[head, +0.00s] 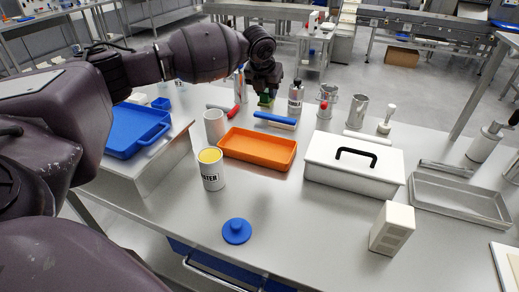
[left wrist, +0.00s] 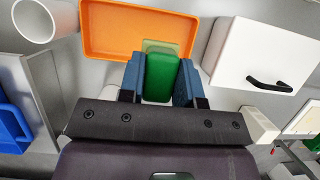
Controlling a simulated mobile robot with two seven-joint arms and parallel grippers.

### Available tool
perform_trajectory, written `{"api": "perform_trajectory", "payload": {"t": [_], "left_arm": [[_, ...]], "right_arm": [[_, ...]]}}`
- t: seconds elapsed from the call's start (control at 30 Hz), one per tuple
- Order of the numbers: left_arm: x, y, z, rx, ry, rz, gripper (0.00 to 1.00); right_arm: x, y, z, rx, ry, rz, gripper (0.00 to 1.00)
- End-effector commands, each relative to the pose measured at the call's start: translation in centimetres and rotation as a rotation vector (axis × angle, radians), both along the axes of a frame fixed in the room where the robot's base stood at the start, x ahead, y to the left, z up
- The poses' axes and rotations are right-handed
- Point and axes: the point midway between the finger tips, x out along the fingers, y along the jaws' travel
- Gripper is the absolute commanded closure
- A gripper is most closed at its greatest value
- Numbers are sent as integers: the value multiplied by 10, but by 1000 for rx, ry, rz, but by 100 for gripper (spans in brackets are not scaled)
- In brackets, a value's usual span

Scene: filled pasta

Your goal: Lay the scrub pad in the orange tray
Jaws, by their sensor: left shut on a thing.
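My left gripper (head: 266,92) is shut on the green scrub pad (head: 265,101), held above the far part of the steel table. In the left wrist view, the green pad (left wrist: 161,78) sits between the two blue fingers of the left gripper (left wrist: 160,80), with a paler yellow-green part beyond it. The orange tray (head: 257,148) lies on the table, empty, nearer to me than the pad in the head view. In the left wrist view the pad overlaps the near edge of the orange tray (left wrist: 115,32). My right gripper is not in view.
A white cup (head: 214,126) and a can with a yellow top (head: 210,170) stand left of the tray. A white box with a black handle (head: 345,172) is to its right. A blue-handled tool (head: 275,120) lies behind it. The front table is mostly clear around a blue lid (head: 236,231).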

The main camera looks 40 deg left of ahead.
Motion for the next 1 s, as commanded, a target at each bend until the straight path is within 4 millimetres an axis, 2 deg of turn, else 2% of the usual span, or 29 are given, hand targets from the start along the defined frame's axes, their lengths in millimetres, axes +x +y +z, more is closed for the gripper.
{"api": "perform_trajectory", "payload": {"t": [0.5, 0.6, 1.0], "left_arm": [[0, 0, -108, 6, 7, 3, 88], [0, 0, -125, 6, 4, 3, 88], [0, 0, -154, 6, 3, 3, 88]], "right_arm": [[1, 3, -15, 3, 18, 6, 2], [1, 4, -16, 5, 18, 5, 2], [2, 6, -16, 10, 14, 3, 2]]}}
